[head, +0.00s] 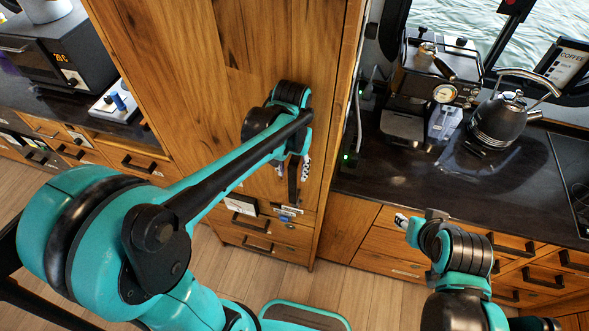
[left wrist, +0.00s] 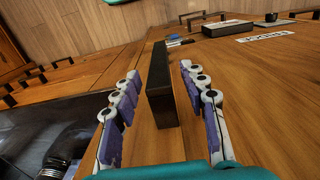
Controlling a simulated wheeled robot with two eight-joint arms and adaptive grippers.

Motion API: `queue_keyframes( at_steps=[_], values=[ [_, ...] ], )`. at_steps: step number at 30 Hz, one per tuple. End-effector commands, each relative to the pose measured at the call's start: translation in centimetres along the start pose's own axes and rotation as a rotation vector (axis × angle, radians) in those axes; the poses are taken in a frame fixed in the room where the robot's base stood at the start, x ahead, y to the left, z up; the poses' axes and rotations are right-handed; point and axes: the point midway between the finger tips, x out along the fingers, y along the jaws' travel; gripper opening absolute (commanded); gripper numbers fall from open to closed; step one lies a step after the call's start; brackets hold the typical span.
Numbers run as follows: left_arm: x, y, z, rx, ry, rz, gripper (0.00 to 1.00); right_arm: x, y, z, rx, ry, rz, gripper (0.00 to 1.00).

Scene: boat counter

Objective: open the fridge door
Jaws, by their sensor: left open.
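The fridge door (head: 170,55) is a tall wooden panel in the middle left of the head view, and it looks closed. Its black upright handle (head: 292,186) is partly hidden by my left gripper (head: 293,172). In the left wrist view the handle (left wrist: 158,90) stands between the two purple-padded fingers of my left gripper (left wrist: 160,76). The fingers are apart, one on each side, with visible gaps to the handle. My right gripper (head: 402,220) is low over the right-hand drawers, mostly hidden by its own wrist.
A dark counter (head: 370,185) at right bears a coffee machine (head: 425,80) and a kettle (head: 498,120). A microwave (head: 55,50) stands at left. Wooden drawers (head: 262,232) lie below the door. Wooden floor (head: 340,290) shows in front.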

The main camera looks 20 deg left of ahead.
Motion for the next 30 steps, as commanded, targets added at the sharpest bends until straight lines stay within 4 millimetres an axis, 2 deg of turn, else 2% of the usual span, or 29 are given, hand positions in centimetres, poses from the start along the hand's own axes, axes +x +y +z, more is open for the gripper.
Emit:
queue_keyframes(
  at_steps=[12,17,24,25,27,30],
  values=[
    [6.4,0.0,-0.1,0.0,0.0,0.0,0.43,1.2,0.0,0.9,0.0,0.0,0.0,0.4],
    [7.4,0.0,0.0,0.0,0.001,0.0,0.43,1.3,0.0,0.9,0.0,0.0,0.0,0.4],
    [7.5,0.0,0.0,0.0,0.001,0.0,0.43,1.3,0.0,0.9,0.0,0.0,0.0,0.4],
    [7.5,0.0,0.0,0.0,0.001,0.0,0.4,1.3,0.0,0.9,0.0,0.0,0.0,0.4],
    [7.4,0.0,0.0,0.0,0.001,0.0,0.22,1.3,0.0,0.9,0.0,0.0,0.0,0.4],
    [7.4,0.0,0.0,0.0,0.001,0.0,0.0,1.3,0.0,0.9,0.0,0.0,0.0,0.4]
  ],
)
